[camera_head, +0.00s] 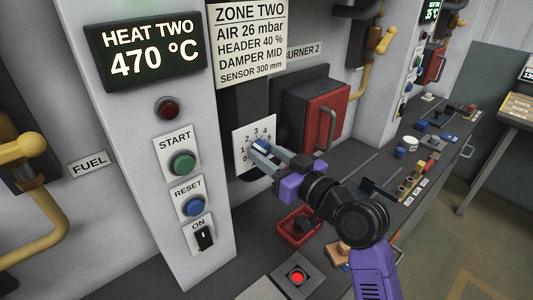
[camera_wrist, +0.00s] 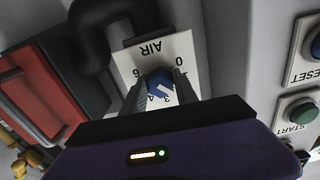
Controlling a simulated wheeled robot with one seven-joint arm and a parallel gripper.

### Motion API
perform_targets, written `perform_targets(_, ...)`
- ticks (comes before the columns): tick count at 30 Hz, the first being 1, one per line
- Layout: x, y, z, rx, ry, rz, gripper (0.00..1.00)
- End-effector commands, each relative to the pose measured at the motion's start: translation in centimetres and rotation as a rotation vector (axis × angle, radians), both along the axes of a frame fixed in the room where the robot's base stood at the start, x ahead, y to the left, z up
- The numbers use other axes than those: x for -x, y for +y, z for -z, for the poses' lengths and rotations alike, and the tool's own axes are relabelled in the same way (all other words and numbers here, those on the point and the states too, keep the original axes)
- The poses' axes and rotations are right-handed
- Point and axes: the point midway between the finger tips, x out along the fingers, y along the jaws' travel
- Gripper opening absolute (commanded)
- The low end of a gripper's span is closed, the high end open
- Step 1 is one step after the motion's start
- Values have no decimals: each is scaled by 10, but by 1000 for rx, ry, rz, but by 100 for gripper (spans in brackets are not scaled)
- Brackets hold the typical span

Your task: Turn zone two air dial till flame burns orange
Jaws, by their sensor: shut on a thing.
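The air dial has a white plate (camera_head: 241,160) with numbers, on the dark pipe right of the white control column. In the wrist view the plate (camera_wrist: 183,48) reads AIR and appears upside down. The dial's blue knob (camera_wrist: 158,80) carries a white pointer mark; its exact reading is hard to tell. My gripper (camera_head: 262,149) has its fingers on both sides of the knob and is shut on it; the fingers (camera_wrist: 160,88) also show in the wrist view. The burner 2 box (camera_head: 288,112) has a red door (camera_head: 326,118). No flame is visible in either view.
A display (camera_head: 147,45) reads HEAT TWO 470 °C. A card (camera_head: 248,40) reads ZONE TWO, AIR 26 mbar, HEADER 40 %, DAMPER MID. Start (camera_head: 182,163) and reset (camera_head: 193,207) buttons are left of my gripper. A red tray (camera_head: 292,232) lies below my arm.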

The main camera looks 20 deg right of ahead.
Motion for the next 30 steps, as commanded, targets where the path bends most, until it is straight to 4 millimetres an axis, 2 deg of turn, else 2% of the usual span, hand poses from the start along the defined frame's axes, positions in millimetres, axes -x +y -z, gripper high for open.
perform_targets(21,1,2,-2,-431,141,-1,0)
perform_targets(30,1,2,0,-541,178,1,0)
